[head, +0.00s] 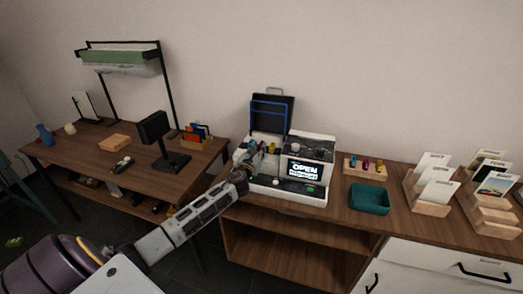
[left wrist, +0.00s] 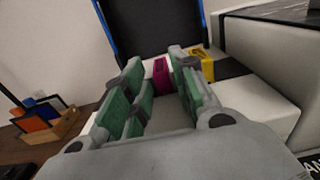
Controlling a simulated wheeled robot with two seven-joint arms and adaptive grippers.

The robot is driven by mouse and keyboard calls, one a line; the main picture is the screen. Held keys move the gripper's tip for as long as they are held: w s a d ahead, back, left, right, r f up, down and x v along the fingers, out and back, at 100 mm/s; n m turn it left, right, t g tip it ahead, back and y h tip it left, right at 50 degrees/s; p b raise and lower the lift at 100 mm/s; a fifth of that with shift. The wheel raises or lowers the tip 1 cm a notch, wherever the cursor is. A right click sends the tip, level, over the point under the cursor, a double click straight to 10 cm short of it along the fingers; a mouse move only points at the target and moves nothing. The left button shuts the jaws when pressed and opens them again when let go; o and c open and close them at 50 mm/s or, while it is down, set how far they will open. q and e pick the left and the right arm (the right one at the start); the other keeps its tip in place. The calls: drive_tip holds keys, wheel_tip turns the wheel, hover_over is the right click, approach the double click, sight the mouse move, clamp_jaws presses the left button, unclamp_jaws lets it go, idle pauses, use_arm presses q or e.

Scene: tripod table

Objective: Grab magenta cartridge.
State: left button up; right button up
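The magenta cartridge (left wrist: 160,72) stands upright in the white printer (left wrist: 265,98), whose lid is open. In the left wrist view it shows in the gap between my left gripper's fingertips (left wrist: 156,80), a little beyond them, with space on both sides. My left gripper (head: 257,147) is open and reaches into the printer from the left in the head view. A yellow cartridge (left wrist: 201,63) sits just right of the magenta one, partly hidden by the right finger. The lower part of the magenta cartridge is hard to see. My right gripper is not in view.
The raised black lid with a blue edge (head: 270,104) stands behind the cartridges. A wooden rack of small coloured bottles (head: 366,173) and a teal tray (head: 369,199) are right of the printer. Card holders (head: 431,196) stand farther right. A monitor (head: 153,128) stands on the left desk.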

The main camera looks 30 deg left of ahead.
sight(260, 145)
use_arm(q)
drive_tip(key=shift+x, duration=1.05)
drive_tip(key=shift+w+a, duration=0.15)
drive_tip(key=shift+w, duration=0.4)
